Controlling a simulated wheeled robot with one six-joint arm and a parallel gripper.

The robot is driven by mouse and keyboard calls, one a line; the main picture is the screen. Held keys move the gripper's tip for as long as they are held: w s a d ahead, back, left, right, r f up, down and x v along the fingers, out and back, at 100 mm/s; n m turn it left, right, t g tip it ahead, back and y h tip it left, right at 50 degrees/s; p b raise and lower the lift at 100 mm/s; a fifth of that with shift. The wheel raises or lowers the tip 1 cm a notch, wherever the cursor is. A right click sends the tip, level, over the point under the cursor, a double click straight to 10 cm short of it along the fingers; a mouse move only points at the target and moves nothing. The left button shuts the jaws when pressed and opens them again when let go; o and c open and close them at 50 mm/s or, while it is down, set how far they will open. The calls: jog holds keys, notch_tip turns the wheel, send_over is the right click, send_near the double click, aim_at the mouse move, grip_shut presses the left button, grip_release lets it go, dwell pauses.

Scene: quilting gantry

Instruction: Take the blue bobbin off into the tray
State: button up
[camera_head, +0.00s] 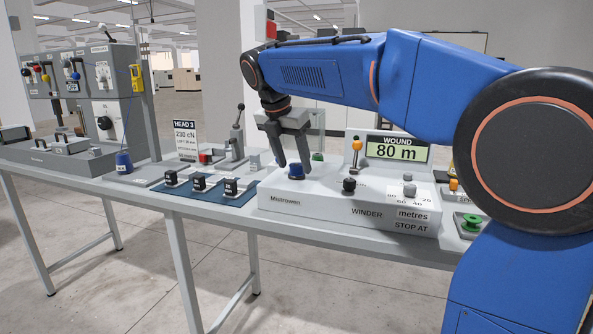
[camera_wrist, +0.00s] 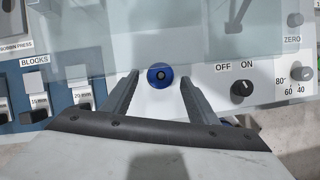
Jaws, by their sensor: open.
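The blue bobbin (camera_head: 296,172) sits on the left part of the white winder (camera_head: 335,208). In the wrist view the bobbin (camera_wrist: 160,76) shows from above as a round blue disc with a dark centre. My gripper (camera_head: 293,165) is open, pointing down at the bobbin. In the wrist view its two fingertips (camera_wrist: 160,80) stand left and right of the bobbin, with a gap on each side. I cannot tell how far down the fingers reach. A green spool (camera_head: 472,222) lies in a small grey holder at the right; I cannot tell whether this is the tray.
The winder has a display reading 80 m (camera_head: 397,151), an orange-topped post (camera_head: 356,147) and a black OFF/ON knob (camera_wrist: 242,90). Several black blocks (camera_head: 200,182) stand on a blue mat to its left. A blue spool (camera_head: 123,162) stands farther left.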

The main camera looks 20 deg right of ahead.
jog(key=shift+w+d+f, duration=0.1)
jog(key=shift+d+f, duration=0.05)
jog(key=shift+f, duration=0.2)
jog(key=c, duration=1.1)
